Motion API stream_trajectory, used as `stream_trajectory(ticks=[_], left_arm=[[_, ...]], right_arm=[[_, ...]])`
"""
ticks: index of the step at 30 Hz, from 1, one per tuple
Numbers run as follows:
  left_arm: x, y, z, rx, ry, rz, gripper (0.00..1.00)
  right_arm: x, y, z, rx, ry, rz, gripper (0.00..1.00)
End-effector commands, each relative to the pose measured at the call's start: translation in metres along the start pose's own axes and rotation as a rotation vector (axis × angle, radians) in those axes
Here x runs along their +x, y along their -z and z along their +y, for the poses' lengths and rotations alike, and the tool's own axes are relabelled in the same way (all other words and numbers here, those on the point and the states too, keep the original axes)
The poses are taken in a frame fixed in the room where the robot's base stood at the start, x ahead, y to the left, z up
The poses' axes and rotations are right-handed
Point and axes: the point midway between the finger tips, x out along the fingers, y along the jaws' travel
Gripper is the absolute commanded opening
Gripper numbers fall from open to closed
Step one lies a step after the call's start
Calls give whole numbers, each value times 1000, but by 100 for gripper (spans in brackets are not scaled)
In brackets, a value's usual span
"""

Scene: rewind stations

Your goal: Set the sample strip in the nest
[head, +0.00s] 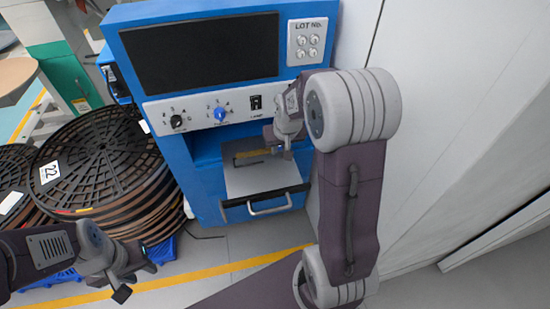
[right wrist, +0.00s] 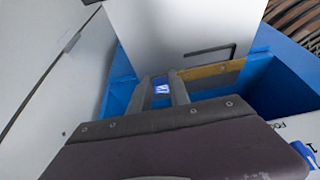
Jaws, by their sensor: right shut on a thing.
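My right gripper (head: 279,148) is inside the blue machine's recess, shut on the sample strip (head: 253,154), a thin yellow-brown piece. In the right wrist view the strip (right wrist: 212,71) sticks out to the right of the fingers (right wrist: 163,90), and a blue patch with a white mark shows between them. The nest seems to be the dark-outlined place (right wrist: 210,51) on the pale plate, close beside the strip. I cannot tell whether the strip touches the plate. My left gripper (head: 137,280) is open and empty at lower left, over the floor.
The blue machine (head: 205,180) has a dark screen, knobs and a lot number pad above the recess. A drawer handle (head: 270,207) sits below the plate. Stacked dark reels (head: 100,165) stand at left. A pale wall (head: 450,120) closes the right side.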

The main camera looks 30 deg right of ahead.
Motion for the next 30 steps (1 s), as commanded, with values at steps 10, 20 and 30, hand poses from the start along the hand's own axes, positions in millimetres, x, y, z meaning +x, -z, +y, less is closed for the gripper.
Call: stream_trajectory(ticks=[10,20,30], left_arm=[[9,-1,0,0,0,0,36],[24,-2,0,0,0,0,36],[26,-3,0,0,0,0,36]], right_arm=[[24,10,-4,-1,0,-1,0],[54,-2,-3,0,0,1,0],[57,-4,-3,0,0,0,44]])
